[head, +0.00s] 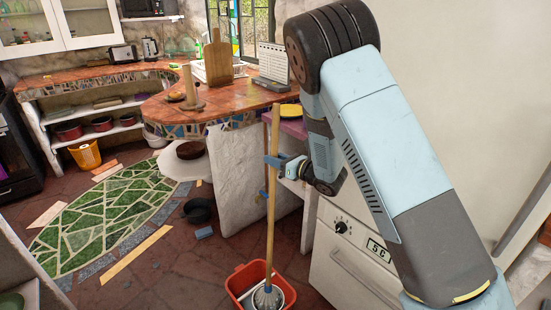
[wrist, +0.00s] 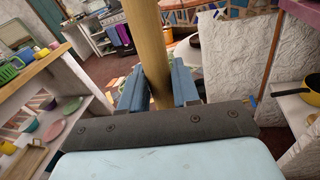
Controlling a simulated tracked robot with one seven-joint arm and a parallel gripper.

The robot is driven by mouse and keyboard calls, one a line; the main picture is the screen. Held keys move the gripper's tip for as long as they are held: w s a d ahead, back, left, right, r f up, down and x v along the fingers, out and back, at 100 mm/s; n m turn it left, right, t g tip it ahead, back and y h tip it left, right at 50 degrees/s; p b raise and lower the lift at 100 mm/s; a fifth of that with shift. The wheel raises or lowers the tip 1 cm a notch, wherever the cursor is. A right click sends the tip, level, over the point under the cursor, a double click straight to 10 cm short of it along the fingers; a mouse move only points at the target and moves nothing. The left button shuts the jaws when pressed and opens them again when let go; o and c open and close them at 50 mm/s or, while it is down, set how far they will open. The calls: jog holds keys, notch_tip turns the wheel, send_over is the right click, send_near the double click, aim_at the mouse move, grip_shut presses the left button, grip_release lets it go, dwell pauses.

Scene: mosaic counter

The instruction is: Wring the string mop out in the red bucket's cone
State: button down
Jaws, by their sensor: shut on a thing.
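The string mop's wooden handle (head: 272,185) stands almost upright in the head view, its top near counter height. The red bucket (head: 238,283) is on the floor at the bottom of that view. The grey mop head (head: 267,296) is down in the bucket, over a round grey cone (head: 287,294); how deep it sits in the cone cannot be told. My gripper (head: 270,165) is shut on the handle in its upper half. In the wrist view the handle (wrist: 154,55) passes between the two blue fingers (wrist: 158,88).
A dark bowl (head: 198,210) and a blue sponge-like block (head: 204,233) lie on the floor to the left.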

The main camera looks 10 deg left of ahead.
jog(key=shift+f, duration=1)
